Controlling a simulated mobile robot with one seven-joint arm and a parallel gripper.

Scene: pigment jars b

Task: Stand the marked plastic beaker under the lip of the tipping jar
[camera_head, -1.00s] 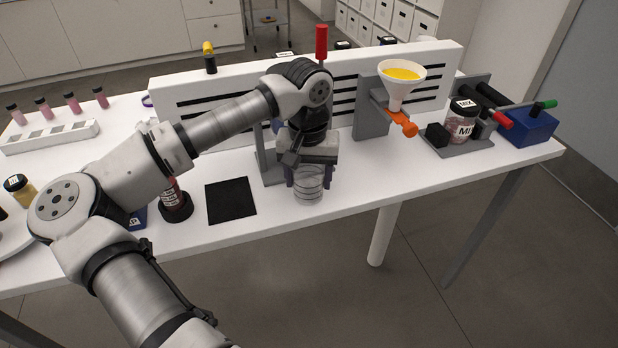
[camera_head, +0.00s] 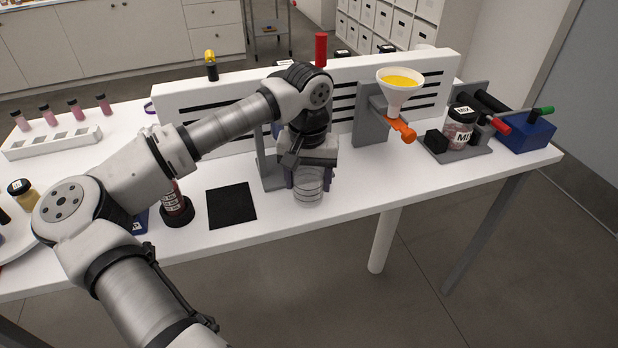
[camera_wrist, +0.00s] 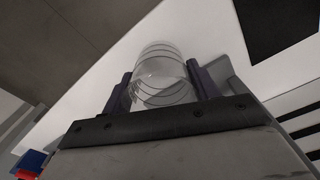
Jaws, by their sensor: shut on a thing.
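The clear plastic beaker (camera_head: 308,191) with dark ring marks is between the fingers of my gripper (camera_head: 308,180), near the front edge of the white table (camera_head: 345,190). My gripper is shut on it. In the wrist view the beaker (camera_wrist: 160,78) sits between the two dark fingers (camera_wrist: 162,88). It looks empty; whether its base touches the table I cannot tell. A clear jar marked MIX (camera_head: 460,128) with a black lid lies or leans in a grey holder (camera_head: 455,153) at the right. I cannot tell whether this is the tipping jar.
A white funnel (camera_head: 401,95) with yellow powder and an orange valve (camera_head: 402,130) stands right of my gripper. A grey upright (camera_head: 268,165) is just left of it. A slotted white panel (camera_head: 340,90) runs behind.

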